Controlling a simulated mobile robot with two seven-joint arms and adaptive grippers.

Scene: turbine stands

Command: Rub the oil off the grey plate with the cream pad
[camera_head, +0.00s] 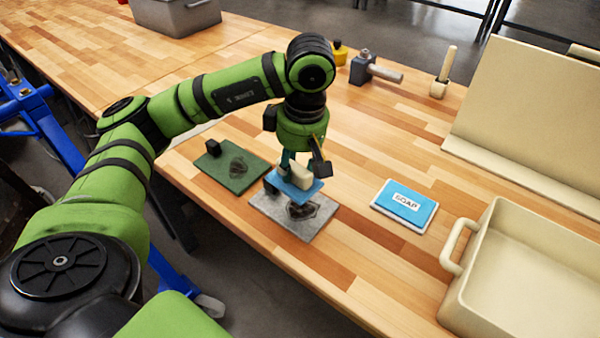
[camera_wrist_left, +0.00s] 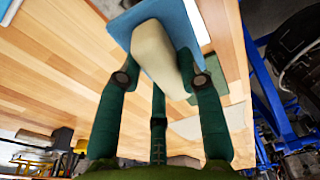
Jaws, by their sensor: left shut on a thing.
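My left gripper (camera_head: 295,174) is shut on the pad, a cream block (camera_head: 301,173) with a flat blue sheet (camera_head: 297,187) under it. In the left wrist view the green fingers close around the cream block (camera_wrist_left: 160,58). The pad is over the back left part of the grey plate (camera_head: 272,209); I cannot tell whether it touches. A dark oil stain (camera_head: 301,211) shows on the plate in front of the pad, partly hidden by it. My right gripper is in neither view.
A green plate (camera_head: 213,177) with a dark stain and a black block lies left of the grey plate. A blue SOAP item (camera_head: 405,202) lies to the right, near a cream tray (camera_head: 452,297). A mallet (camera_head: 372,70) and brush (camera_head: 443,75) are behind. Bare wood separates plate and soap.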

